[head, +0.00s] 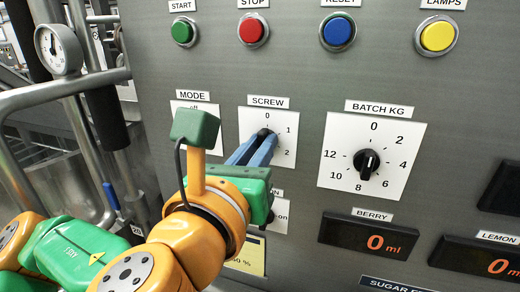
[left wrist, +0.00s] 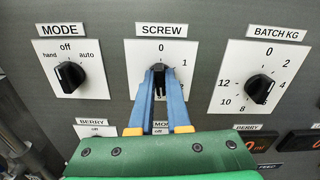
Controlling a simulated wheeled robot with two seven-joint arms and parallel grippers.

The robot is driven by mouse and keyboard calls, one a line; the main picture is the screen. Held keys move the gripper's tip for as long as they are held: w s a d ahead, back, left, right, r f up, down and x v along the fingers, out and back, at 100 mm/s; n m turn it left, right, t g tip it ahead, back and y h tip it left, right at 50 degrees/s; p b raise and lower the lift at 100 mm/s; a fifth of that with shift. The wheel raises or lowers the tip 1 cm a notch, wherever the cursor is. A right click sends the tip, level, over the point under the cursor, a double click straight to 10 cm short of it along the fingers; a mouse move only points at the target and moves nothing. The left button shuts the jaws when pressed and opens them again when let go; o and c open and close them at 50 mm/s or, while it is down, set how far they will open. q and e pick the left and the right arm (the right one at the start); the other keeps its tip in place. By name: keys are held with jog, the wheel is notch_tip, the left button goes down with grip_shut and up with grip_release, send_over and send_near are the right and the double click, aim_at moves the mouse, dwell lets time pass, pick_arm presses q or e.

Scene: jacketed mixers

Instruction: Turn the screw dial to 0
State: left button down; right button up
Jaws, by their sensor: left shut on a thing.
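The screw dial is a white plate (head: 285,118) under a SCREW label, marked 0 at the top, 1 at the upper right and 2 at the right. Its black knob (left wrist: 160,90) shows between my fingers in the left wrist view. My left gripper (head: 264,137), with blue fingers, is shut on the knob; in the left wrist view its fingertips (left wrist: 160,73) lie either side of it, just below the 0. The fingers hide most of the knob, so I cannot tell exactly where it points. My right gripper is not in view.
The mode dial (left wrist: 69,75) is to the left and the batch kg dial (head: 367,162) to the right, with free panel between. Green, red, blue and yellow buttons (head: 337,31) run above. A berry display (head: 368,236) reads 0 ml. Metal pipes and a gauge (head: 58,50) stand at left.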

pick_arm(q)
jog(key=shift+f+n+b, duration=0.15)
jog(key=shift+n+b, duration=3.05)
jog(key=shift+n, duration=2.55)
jog(key=shift+f+n+b, duration=0.15)
jog(key=shift+n+b, duration=3)
jog(key=shift+n, duration=2.55)
jog(key=shift+f+n+b, duration=0.15)
jog(key=shift+n+b, duration=3.05)
jog(key=shift+n, duration=2.55)
jog(key=c, duration=0.9)
grip_release()
